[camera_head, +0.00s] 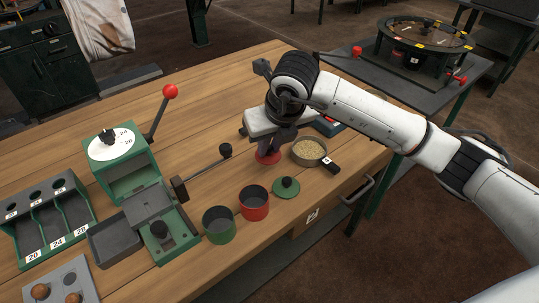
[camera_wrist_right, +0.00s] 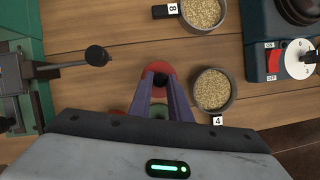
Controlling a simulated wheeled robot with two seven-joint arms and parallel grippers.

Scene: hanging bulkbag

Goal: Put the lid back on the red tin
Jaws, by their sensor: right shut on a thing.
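The red lid (camera_head: 268,158) is a flat disc with a black knob. My right gripper (camera_head: 270,149) is above it, its purple fingers shut on the knob; the wrist view shows the fingertips (camera_wrist_right: 160,82) on either side of it and the lid's red rim (camera_wrist_right: 160,68) beyond. I cannot tell whether the lid touches the table or is just above it. The red tin (camera_head: 254,209) stands open and upright on the table, in front of and slightly left of the lid. My left gripper is not in view.
An open green tin (camera_head: 218,229) stands left of the red tin, and a green lid (camera_head: 285,189) lies to its right. A grain-filled pan (camera_head: 310,152) is right of the gripper. A green machine (camera_head: 130,173) with a red-knobbed lever stands left.

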